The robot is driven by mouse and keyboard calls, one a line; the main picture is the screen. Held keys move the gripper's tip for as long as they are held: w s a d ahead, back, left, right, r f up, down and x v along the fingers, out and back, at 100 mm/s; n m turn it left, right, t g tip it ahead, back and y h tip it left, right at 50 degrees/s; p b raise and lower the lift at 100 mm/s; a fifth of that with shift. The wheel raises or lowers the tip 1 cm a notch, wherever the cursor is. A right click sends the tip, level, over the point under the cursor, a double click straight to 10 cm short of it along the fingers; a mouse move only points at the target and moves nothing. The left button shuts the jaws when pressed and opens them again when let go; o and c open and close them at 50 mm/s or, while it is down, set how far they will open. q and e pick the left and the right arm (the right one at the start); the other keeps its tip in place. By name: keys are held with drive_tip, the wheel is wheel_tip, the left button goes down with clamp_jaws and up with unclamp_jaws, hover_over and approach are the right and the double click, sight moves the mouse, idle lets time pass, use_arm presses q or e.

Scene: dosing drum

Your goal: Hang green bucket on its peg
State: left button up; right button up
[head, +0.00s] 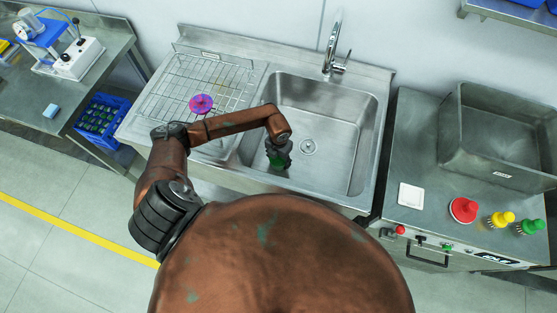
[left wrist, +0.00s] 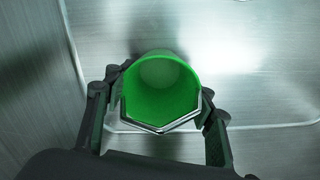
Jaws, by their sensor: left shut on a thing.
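My left gripper (head: 279,158) hangs over the left part of the sink basin (head: 345,160). In the left wrist view the two fingers (left wrist: 160,112) are shut on the green bucket (left wrist: 160,85), one on each side. I look into its open round mouth; its inside is empty. An angular metal edge or handle (left wrist: 160,128) runs along the bucket's near rim. In the head view the bucket (head: 278,164) is mostly hidden by the gripper. I cannot make out its peg in either view. My right gripper is not in view.
A wire rack (head: 178,88) with a purple and pink round thing (head: 201,104) is left of the basin. A tap (head: 333,50) stands behind it. At right are a steel tub (head: 455,165), a white square (head: 411,195) and red (head: 463,210), yellow and green items.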

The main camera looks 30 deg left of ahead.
use_arm(q)
drive_tip(key=shift+f, duration=0.2)
drive_tip(key=o, duration=1.2)
wheel_tip(320, 180, up, 8)
drive_tip(key=shift+s+f, duration=0.1)
drive_tip(key=shift+s, duration=0.05)
